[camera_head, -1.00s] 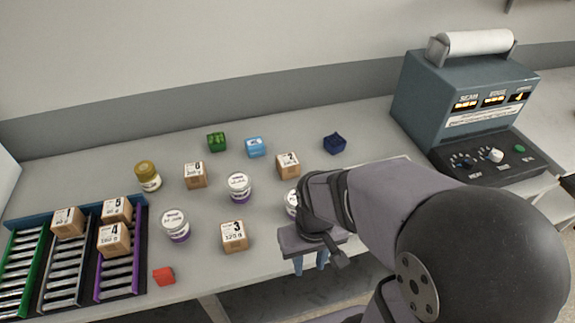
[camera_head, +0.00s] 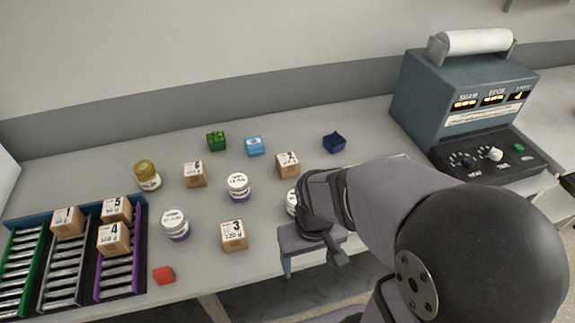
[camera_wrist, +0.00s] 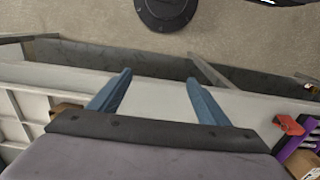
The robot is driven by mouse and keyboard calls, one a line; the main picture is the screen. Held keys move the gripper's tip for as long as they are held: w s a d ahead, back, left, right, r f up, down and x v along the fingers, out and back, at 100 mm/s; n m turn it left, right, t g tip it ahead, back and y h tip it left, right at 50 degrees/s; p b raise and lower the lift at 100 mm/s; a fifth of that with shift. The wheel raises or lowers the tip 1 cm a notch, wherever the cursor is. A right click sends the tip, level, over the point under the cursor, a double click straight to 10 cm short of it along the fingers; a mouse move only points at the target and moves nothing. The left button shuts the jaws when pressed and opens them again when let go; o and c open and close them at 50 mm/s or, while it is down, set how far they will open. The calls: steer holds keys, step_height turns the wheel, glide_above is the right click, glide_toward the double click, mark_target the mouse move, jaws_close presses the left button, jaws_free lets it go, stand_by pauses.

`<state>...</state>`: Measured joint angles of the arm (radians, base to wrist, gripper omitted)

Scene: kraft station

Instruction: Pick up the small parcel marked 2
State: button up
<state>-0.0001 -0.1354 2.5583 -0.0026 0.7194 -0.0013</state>
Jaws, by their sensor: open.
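The small parcel marked 2 (camera_head: 288,165) is a brown cardboard cube. It stands upright on the table in the head view, right of centre, with its number facing up. My gripper (camera_head: 306,262) is at the table's front edge, well in front of the parcel and apart from it. In the wrist view my gripper (camera_wrist: 160,78) shows two blue fingers spread apart with nothing between them. I cannot make out parcel 2 in the wrist view.
A white-lidded jar (camera_head: 291,203) stands between my gripper and parcel 2, partly hidden by my arm. Parcel 3 (camera_head: 235,236) and another jar (camera_head: 239,187) are to the left. A dark blue cube (camera_head: 334,142) is behind right. A sealing machine (camera_head: 465,110) stands far right.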

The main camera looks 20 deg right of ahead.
steer(key=w+d+r+n+g+h+b, duration=0.15)
steer(key=w+d+n+h, duration=0.3)
steer(key=w, duration=0.55)
steer(key=w+d+r+n+h+b, duration=0.1)
steer(key=w+d+r+n+h, duration=0.3)
steer(key=w, duration=0.7)
steer(key=n+t+h+b, duration=0.2)
steer(key=n+h+b, duration=0.3)
steer(key=n, duration=0.4)
glide_above(289, 158)
steer(key=s+d+b, duration=0.1)
steer(key=d, duration=0.1)
steer(key=shift+a+f+y, duration=0.15)
steer(key=shift+f+y, duration=0.2)
steer(key=shift+f, duration=0.35)
steer(key=shift+w+a+r+n+t+h+b, duration=0.3)
steer(key=shift+w+a+n+h+b, duration=0.15)
steer(key=shift+n, duration=0.2)
steer(key=shift+d+f+p, duration=0.1)
steer(key=shift+f+p, duration=0.45)
steer(key=shift+f, duration=2.95)
steer(key=shift+p+x, duration=0.6)
steer(key=shift+x, duration=1.9)
steer(key=shift+s, duration=0.1)
steer(key=c, duration=1.3)
